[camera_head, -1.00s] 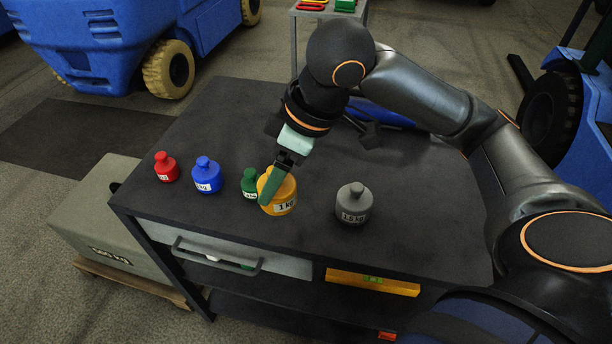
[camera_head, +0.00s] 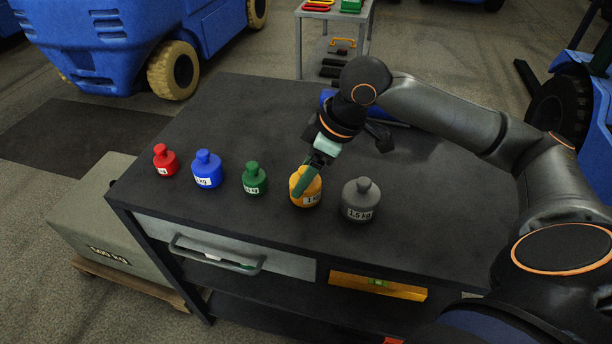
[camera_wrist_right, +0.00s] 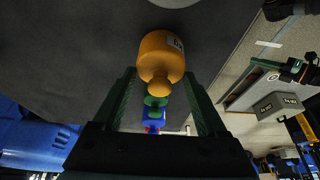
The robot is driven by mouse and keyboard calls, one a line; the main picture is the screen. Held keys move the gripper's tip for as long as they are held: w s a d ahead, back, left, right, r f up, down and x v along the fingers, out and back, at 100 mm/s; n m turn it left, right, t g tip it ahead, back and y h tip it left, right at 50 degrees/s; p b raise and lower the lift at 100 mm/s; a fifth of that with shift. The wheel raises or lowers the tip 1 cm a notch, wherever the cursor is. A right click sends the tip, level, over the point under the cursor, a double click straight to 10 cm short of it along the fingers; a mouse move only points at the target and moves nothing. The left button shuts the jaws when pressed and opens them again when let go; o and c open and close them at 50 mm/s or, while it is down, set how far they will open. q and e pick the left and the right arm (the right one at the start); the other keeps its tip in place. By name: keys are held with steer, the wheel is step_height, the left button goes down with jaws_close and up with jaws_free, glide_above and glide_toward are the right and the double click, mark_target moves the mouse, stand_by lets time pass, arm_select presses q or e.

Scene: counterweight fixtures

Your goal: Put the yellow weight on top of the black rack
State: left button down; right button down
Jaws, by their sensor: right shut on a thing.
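The yellow weight (camera_head: 311,198) with a 1 kg label is upright between the green weight and the grey weight, apart from both. My right gripper (camera_head: 306,183) is shut on it from above, and its green finger hides part of the weight's top. In the right wrist view the yellow weight (camera_wrist_right: 161,55) shows between the green fingers (camera_wrist_right: 165,100). Whether its base touches the surface is hard to tell. The weights stand on a black-topped bench (camera_head: 200,250); I cannot pick out a separate black rack. My left gripper is not in view.
The red weight (camera_head: 165,162), blue weight (camera_head: 207,172) and green weight (camera_head: 254,180) stand to the left. The grey 1.5 kg weight (camera_head: 359,203) is close on the right. The bench top's back left is clear.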

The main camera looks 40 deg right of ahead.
steer(key=shift+w+f, duration=0.1)
steer(key=shift+f, duration=0.05)
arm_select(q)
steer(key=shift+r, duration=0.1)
arm_select(e)
jaws_free()
steer(key=shift+f, duration=0.2)
arm_select(q)
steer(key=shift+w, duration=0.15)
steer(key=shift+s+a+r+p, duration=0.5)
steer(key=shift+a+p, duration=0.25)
steer(key=shift+p, duration=0.6)
arm_select(e)
steer(key=v, duration=1.2)
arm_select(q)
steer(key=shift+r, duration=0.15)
arm_select(e)
steer(key=shift+r, duration=0.1)
